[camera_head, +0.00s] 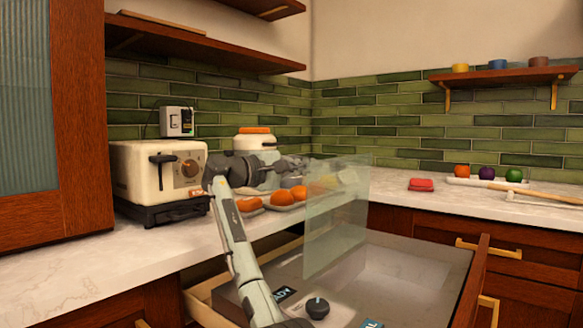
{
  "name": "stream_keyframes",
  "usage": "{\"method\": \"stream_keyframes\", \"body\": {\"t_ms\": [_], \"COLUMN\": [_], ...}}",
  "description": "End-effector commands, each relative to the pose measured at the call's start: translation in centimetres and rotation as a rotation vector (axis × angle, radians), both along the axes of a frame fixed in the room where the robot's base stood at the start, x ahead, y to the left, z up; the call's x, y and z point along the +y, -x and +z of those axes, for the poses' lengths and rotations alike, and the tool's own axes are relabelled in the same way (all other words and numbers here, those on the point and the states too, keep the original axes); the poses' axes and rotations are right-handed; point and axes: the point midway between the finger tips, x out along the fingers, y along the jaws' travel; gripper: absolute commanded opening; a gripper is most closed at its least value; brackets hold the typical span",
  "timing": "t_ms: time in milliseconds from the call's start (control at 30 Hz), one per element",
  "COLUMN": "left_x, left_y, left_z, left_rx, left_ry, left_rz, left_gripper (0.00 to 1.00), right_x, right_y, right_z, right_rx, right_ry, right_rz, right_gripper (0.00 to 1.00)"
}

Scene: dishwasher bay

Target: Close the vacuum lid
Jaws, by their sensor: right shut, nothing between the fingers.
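The vacuum lid (337,225) is a clear, greenish glass panel standing raised, near upright, over the pulled-out vacuum drawer (392,285). The drawer has a grey top with a sunken chamber, a dark knob and small labels. My right arm rises from the bottom of the view and bends over the counter. My right gripper (303,164) is shut and empty beside the lid's upper left edge. I cannot tell whether it touches the glass. The lid's hinge is not clearly visible. My left gripper is not in view.
A cream toaster oven (160,178) stands on the left counter, with a white pot (255,143) behind my arm. Orange food items (282,197) lie near the counter edge. On the right counter are a red block (421,184) and a tray of coloured balls (487,176).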

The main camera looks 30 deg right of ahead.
Motion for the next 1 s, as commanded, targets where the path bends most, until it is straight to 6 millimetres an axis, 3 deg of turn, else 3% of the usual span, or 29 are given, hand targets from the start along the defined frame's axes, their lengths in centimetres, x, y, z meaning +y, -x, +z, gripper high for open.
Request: {"method": "stream_keyframes", "body": {"t_ms": [300,767,1000], "left_x": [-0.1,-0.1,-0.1], "left_y": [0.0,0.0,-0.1], "left_z": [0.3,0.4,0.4], "left_rx": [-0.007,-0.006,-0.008], "left_ry": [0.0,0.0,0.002], "left_rz": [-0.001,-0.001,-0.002], "left_gripper": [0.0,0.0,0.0], "right_x": [-0.8,-1.0,-2.2], "right_y": [2.8,3.0,3.1], "right_z": [-0.2,-0.2,0.1], "right_rx": [0.001,0.0,-0.033], "right_ry": [0.0,-0.001,-0.013], "right_rz": [0.002,0.002,0.001], "right_gripper": [0.0,0.0,0.0]}}
